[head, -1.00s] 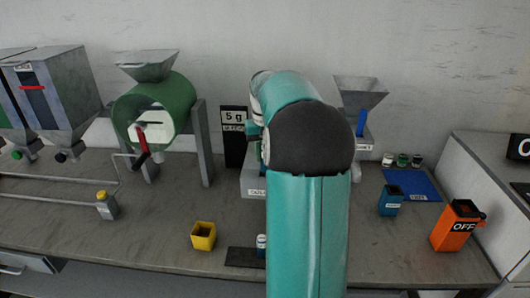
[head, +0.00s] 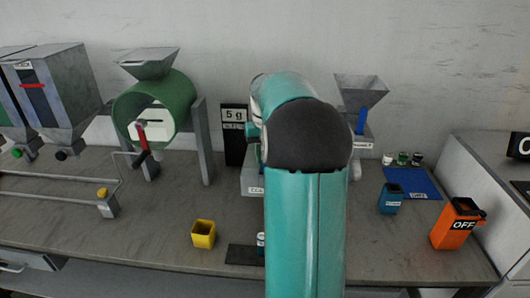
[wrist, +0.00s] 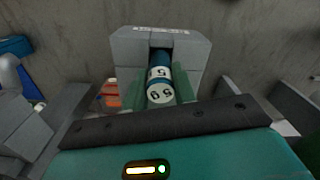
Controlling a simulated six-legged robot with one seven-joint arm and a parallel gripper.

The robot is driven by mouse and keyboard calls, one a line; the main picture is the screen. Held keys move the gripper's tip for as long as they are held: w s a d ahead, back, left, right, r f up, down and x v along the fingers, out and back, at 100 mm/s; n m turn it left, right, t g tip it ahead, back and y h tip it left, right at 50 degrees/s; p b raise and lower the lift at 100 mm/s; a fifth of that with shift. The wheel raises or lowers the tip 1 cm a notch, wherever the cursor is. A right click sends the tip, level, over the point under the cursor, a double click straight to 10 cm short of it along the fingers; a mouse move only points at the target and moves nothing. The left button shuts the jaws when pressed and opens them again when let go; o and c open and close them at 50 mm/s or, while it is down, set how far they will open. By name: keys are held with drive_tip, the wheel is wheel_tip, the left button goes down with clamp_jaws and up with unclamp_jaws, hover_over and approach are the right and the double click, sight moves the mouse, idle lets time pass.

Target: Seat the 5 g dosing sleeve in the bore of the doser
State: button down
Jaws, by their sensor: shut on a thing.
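In the wrist view my gripper (wrist: 159,96) is shut on a sleeve (wrist: 160,95) with a white band, dark marks and blue parts. The sleeve lies between two greenish fingers. Its far end is at the slot of a grey block (wrist: 130,45), which appears to be the doser. A second marked white band and a dark blue cap show further into the slot. I cannot tell how deep the sleeve sits or whether it touches the block. In the head view my arm hides the gripper and sleeve; a labelled grey box (head: 253,181) shows partly beside the arm.
A black sign reading 5 g (head: 233,115) stands behind. A yellow cup (head: 204,234) and a dark mat (head: 241,255) with a small white-and-blue piece (head: 261,240) lie in front. To the right are a blue mat (head: 425,184), a blue cup (head: 391,199) and an orange OFF container (head: 458,224).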

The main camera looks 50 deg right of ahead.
drive_tip(key=shift+f, duration=2)
drive_tip(key=c, duration=1.1)
unclamp_jaws()
drive_tip(key=shift+o, duration=0.2)
wheel_tip(320, 180, up, 14)
drive_tip(key=shift+f, duration=0.1)
